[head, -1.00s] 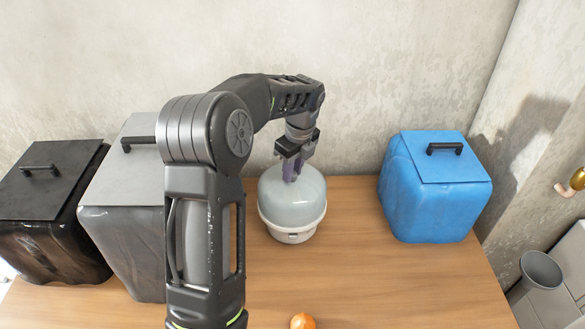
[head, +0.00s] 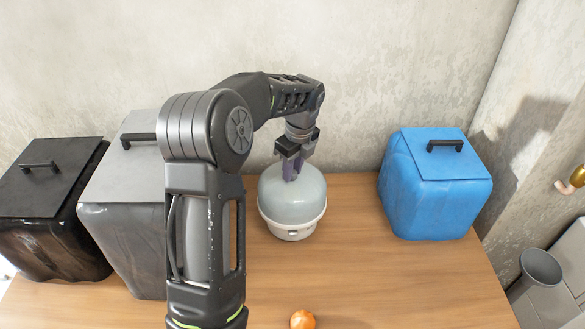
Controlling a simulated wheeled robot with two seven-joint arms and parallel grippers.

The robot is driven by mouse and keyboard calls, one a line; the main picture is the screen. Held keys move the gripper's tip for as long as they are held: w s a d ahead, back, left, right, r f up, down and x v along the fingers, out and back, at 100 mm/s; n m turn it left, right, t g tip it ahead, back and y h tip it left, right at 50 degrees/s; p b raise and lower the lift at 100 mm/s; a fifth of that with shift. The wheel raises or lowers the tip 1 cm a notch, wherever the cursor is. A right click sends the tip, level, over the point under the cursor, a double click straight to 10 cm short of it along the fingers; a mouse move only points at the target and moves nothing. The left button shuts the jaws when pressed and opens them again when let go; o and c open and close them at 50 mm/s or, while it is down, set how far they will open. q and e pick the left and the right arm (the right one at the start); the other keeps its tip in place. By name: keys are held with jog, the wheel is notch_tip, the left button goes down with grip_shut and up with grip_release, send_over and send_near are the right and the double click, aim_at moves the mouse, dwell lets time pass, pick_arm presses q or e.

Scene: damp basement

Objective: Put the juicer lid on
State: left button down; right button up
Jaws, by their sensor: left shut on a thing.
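The juicer stands upright on the wooden table, with a white base (head: 292,231) and a translucent grey domed lid (head: 293,203) over it. The lid appears level and in contact with the base's rim, though the picture does not show whether it is fully seated. My left gripper (head: 291,172) points down at the top of the lid and is shut on it; the fingertips partly hide the grip point. My right gripper is not in view.
A blue lidded box (head: 435,200) stands to the right of the juicer. A grey box (head: 125,220) and a black box (head: 50,225) stand at left. An orange fruit (head: 303,320) lies at the front edge of view. The table (head: 400,275) is clear at front right.

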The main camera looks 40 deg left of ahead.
pick_arm(q)
jog(key=c, duration=1.1)
grip_release()
jog(key=shift+d+r+b, duration=0.15)
jog(key=shift+d+r, duration=0.05)
jog(key=shift+r, duration=1.05)
jog(key=shift+d+r+b, duration=0.15)
jog(key=shift+r, duration=1.15)
jog(key=shift+d+r+b, duration=0.15)
jog(key=shift+d+r, duration=0.05)
jog(key=shift+r, duration=1.05)
